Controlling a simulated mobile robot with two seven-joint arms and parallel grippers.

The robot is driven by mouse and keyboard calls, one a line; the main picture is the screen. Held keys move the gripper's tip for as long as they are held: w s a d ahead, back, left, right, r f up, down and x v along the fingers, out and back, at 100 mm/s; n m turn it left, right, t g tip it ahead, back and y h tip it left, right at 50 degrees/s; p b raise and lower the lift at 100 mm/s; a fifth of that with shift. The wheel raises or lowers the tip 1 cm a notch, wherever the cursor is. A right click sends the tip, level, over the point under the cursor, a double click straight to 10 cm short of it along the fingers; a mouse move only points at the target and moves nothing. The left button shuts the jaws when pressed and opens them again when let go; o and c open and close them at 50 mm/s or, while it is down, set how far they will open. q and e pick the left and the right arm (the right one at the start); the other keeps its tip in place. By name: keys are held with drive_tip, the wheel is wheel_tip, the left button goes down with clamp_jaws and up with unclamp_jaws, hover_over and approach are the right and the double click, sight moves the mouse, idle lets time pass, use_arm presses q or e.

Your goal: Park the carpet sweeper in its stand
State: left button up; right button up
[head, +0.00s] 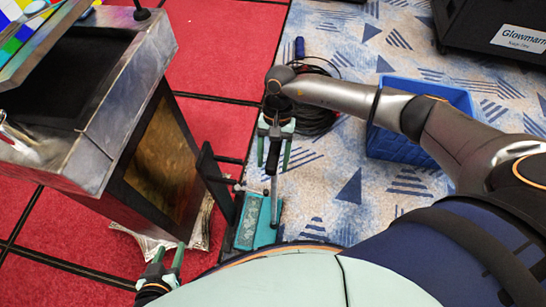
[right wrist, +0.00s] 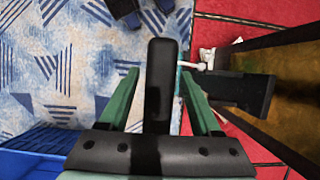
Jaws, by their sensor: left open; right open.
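The carpet sweeper has a teal head (head: 249,222) on the floor right of the cabinet. The handle's black grip (right wrist: 160,85) stands between the open green fingers in the right wrist view, with a gap on each side. A black upright frame with short arms (head: 216,182), which looks like the stand, is just left of the sweeper; a dark part of it (right wrist: 242,92) shows right of the fingers in the wrist view. My left gripper (head: 167,262) is open and empty near the cabinet's foot.
A metal-edged cabinet (head: 145,65) with a colour-chart board (head: 28,35) fills the left. A blue crate (head: 400,148) stands under my right arm, beside a coil of black cable (head: 318,115). A black case (head: 500,35) is at the far right. Patterned carpet is free between.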

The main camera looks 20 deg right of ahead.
drive_tip(key=shift+r, duration=0.1)
drive_tip(key=shift+w+r, duration=0.15)
drive_tip(key=shift+r, duration=0.1)
drive_tip(key=b+v, duration=0.1)
drive_tip(key=v, duration=1)
drive_tip(key=shift+d+r+b, duration=0.1)
drive_tip(key=shift+r+b, duration=0.15)
drive_tip(key=shift+b, duration=0.15)
